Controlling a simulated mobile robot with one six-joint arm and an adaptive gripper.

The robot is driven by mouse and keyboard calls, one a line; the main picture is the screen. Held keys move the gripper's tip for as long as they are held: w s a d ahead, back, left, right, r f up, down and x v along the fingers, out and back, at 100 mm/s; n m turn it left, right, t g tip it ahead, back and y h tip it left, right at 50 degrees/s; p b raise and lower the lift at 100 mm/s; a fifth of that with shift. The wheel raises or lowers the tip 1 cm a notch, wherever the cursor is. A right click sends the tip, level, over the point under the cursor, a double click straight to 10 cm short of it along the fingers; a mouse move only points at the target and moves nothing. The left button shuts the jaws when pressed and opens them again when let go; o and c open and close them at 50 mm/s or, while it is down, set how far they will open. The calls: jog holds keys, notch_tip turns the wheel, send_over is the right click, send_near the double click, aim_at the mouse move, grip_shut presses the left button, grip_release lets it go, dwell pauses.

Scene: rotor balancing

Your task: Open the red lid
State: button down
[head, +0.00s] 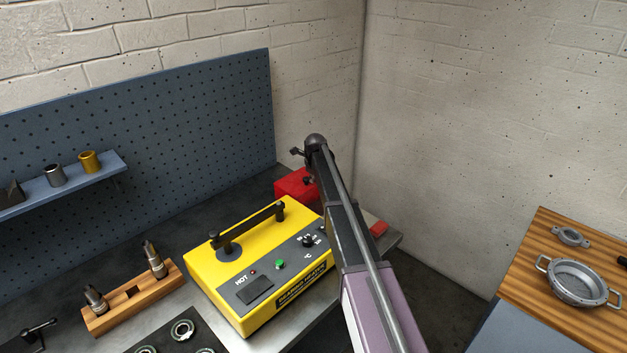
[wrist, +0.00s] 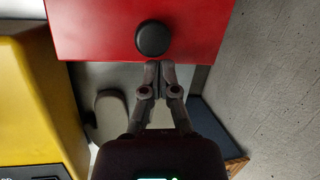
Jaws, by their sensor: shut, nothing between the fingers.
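The red lid (wrist: 100,25) fills the top of the wrist view as a flat red surface with a round black knob (wrist: 154,38) near its lower edge. In the head view the red box with the lid (head: 292,187) sits at the back of the bench, behind the yellow heater, and my arm hides its right part. My gripper (wrist: 158,67) is shut and empty. Its fingertips appear just below the knob in the wrist view. I cannot tell whether they touch it.
The yellow heater (head: 240,248) with a black bar on top stands close left of the red box. A wooden block with tool holders (head: 128,300) is further left. A small red piece (head: 378,229) lies right of my arm. A wooden table (head: 545,270) holds a metal pot.

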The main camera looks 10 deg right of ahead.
jog(key=shift+b+x, duration=0.6)
jog(key=shift+x, duration=0.35)
jog(key=shift+d+r, duration=0.1)
jog(key=shift+d, duration=0.1)
